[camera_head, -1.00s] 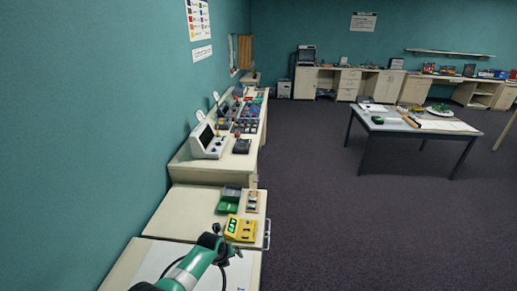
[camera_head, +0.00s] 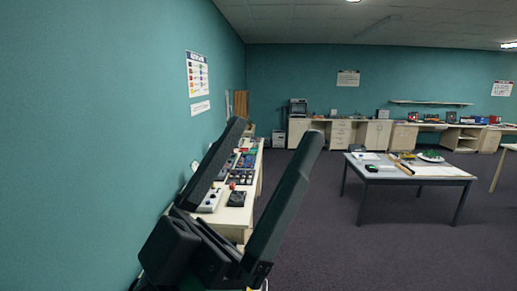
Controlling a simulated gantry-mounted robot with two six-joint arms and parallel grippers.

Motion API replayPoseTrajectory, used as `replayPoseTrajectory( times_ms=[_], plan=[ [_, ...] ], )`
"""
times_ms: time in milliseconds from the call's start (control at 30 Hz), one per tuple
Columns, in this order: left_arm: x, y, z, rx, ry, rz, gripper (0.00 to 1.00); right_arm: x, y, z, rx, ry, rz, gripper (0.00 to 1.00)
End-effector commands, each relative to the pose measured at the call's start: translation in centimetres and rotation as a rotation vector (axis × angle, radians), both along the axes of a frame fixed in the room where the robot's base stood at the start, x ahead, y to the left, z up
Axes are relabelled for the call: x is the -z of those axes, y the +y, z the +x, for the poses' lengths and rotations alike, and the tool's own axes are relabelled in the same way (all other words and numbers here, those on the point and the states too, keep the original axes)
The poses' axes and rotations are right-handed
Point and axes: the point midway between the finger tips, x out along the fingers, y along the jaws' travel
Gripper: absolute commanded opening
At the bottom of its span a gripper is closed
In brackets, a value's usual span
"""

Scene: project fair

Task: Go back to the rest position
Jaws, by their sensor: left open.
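My left gripper (camera_head: 262,168) is raised large in the near left foreground. Its two long dark fingers point up and stand wide apart, with nothing between them. The fingers and palm hide much of the bench (camera_head: 247,212) along the left wall, including its near end. My right gripper does not show.
A grey table (camera_head: 440,171) with papers and small items stands at the right. Cabinets (camera_head: 340,133) line the back wall. A control panel with knobs (camera_head: 211,199) shows between the fingers on the left bench. The dark floor (camera_head: 330,240) is clear in the middle.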

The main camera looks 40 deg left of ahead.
Motion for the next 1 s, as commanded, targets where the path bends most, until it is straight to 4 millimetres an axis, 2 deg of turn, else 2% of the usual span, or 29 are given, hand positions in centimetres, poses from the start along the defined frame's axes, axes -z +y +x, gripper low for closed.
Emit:
replayPoseTrajectory(
  times_ms=[167,267,367,500,600,1000],
  plan=[
    [0.0,0.0,0.1,-0.003,0.002,0.001,1.0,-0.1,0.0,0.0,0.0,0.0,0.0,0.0],
    [-1.2,0.1,0.1,-0.004,0.002,0.002,1.0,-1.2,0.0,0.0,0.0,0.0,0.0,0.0],
    [-4.2,0.1,0.1,-0.004,0.003,0.003,1.0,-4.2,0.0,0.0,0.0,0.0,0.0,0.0],
    [-9.2,0.1,0.1,-0.004,0.003,0.003,1.0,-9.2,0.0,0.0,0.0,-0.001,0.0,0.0],
    [-11.2,0.1,0.1,-0.005,0.003,0.004,1.0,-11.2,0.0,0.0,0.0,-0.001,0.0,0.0],
    [-10.6,0.1,0.2,-0.005,0.004,0.004,1.0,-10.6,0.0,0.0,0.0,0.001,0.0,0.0]
  ],
)
